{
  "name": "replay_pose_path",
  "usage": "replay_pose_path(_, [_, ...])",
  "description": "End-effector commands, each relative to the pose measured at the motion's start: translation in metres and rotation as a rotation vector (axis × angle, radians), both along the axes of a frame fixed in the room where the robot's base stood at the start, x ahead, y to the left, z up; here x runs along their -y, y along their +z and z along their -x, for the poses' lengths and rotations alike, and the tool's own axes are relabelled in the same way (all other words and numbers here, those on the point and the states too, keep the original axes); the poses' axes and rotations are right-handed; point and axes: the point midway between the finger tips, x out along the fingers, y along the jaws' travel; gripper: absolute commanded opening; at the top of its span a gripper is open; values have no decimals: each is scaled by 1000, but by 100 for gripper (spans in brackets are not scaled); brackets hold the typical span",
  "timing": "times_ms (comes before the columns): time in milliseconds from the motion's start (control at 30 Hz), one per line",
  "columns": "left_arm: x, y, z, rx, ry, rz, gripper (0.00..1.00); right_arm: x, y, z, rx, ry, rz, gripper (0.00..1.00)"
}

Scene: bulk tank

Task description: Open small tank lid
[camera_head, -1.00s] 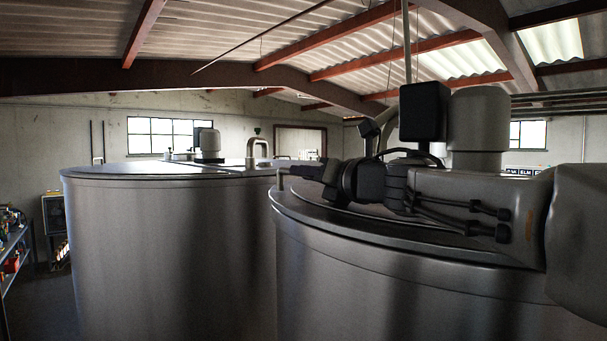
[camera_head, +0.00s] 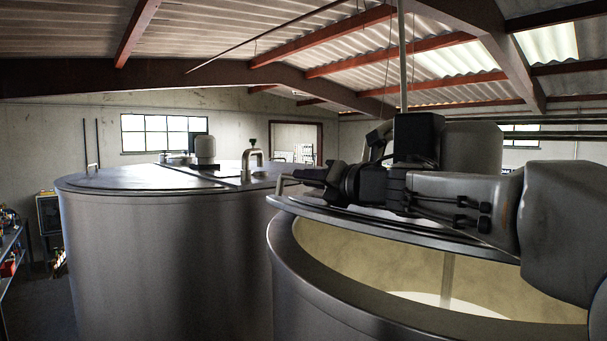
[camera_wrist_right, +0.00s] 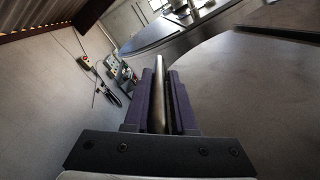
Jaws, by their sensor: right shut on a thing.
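The small tank (camera_head: 310,290) is the steel drum at the front right. Its lid (camera_head: 440,237) is tilted up off the near rim, and the pale interior (camera_head: 400,265) shows below it. My right gripper (camera_head: 312,174) is at the left edge of the lid, shut on the lid handle (camera_head: 283,181), a thin bent metal rod. In the right wrist view the rod (camera_wrist_right: 158,115) runs between the two dark fingers (camera_wrist_right: 159,100). My right arm hides much of the lid's top. My left gripper is not in view.
A larger steel tank (camera_head: 160,260) with a closed top stands close on the left. A dark box (camera_head: 418,137) and a grey cylinder (camera_head: 472,147) stand behind my right arm. A shelf (camera_head: 12,258) with items is at far left. Roof beams run overhead.

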Motion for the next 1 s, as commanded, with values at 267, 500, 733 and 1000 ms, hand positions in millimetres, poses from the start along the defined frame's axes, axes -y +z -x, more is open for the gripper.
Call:
replay_pose_path(267, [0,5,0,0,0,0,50,1,8,0,-3,-1,-16,0])
replay_pose_path(500, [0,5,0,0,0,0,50,1,7,0,-3,-1,-13,50])
replay_pose_path(733, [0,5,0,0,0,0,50,1,5,0,-6,0,-12,50])
replay_pose_path(1000, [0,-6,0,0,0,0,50,15,4,20,-2,-4,-10,50])
